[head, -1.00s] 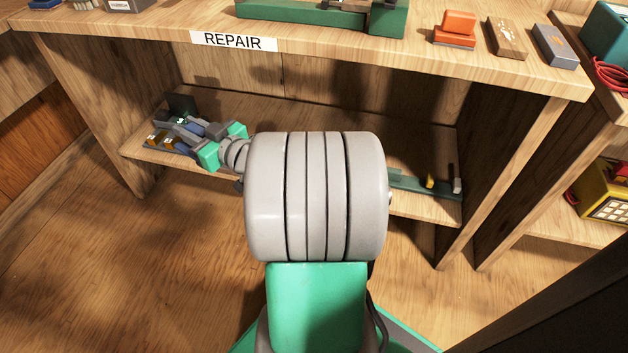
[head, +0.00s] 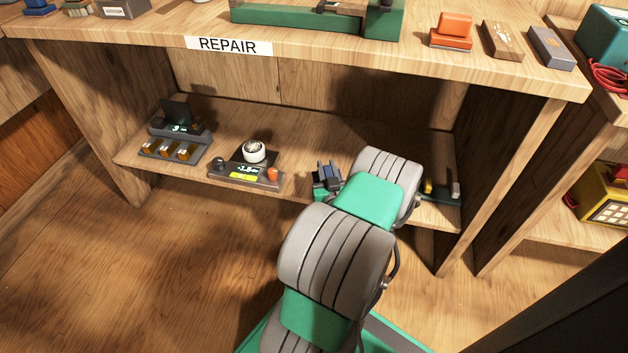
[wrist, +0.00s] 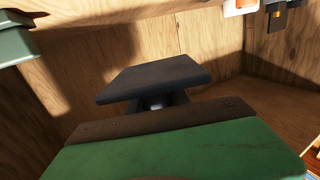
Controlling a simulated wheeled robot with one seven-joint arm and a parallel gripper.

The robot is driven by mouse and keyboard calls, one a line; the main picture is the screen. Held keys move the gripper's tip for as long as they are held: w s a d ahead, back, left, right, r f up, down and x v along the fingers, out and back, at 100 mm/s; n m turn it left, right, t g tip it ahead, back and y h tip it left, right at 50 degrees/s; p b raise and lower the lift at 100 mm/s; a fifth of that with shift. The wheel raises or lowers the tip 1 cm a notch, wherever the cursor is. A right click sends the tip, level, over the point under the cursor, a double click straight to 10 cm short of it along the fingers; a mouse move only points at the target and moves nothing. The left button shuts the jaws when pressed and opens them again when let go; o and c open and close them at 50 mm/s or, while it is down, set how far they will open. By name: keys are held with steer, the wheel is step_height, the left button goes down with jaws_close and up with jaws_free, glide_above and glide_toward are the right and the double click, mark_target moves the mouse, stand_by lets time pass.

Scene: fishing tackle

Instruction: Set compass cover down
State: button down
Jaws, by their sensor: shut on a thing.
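My gripper (head: 326,176) is low over the front of the lower shelf, right of a small device with a white round dial (head: 254,152). The gripper is shut on the compass cover, but my arm and fingers mostly hide the cover in the head view. In the wrist view a dark flat slab (wrist: 155,78) shows beyond a green block with a brown edge. I cannot tell whether this slab is the cover or part of my gripper. I cannot tell whether the cover touches the shelf.
A device with a dark upright panel and yellow blocks (head: 175,130) stands at the shelf's left. A green fixture (head: 440,196) is at the right, partly behind my arm. The REPAIR tabletop (head: 340,52) overhangs the lower shelf (head: 300,135). Its middle back is bare.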

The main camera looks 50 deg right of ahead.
steer(key=w+d+f+b, duration=0.1)
steer(key=w+f, duration=0.1)
steer(key=w+d+f+b, duration=0.1)
steer(key=w+f, duration=0.1)
steer(key=w+d+f, duration=0.1)
steer(key=w+f, duration=0.2)
steer(key=shift+w+d+b, duration=0.1)
steer(key=shift+b, duration=0.3)
steer(key=shift+w+d+f+b, duration=0.15)
steer(key=shift+f+b, duration=0.25)
steer(key=shift+f, duration=0.45)
steer(key=shift+w+f+b, duration=0.1)
steer(key=shift+f+b, duration=0.3)
steer(key=shift+f, duration=0.45)
steer(key=shift+f, duration=0.2)
steer(key=c, duration=1.2)
jaws_free()
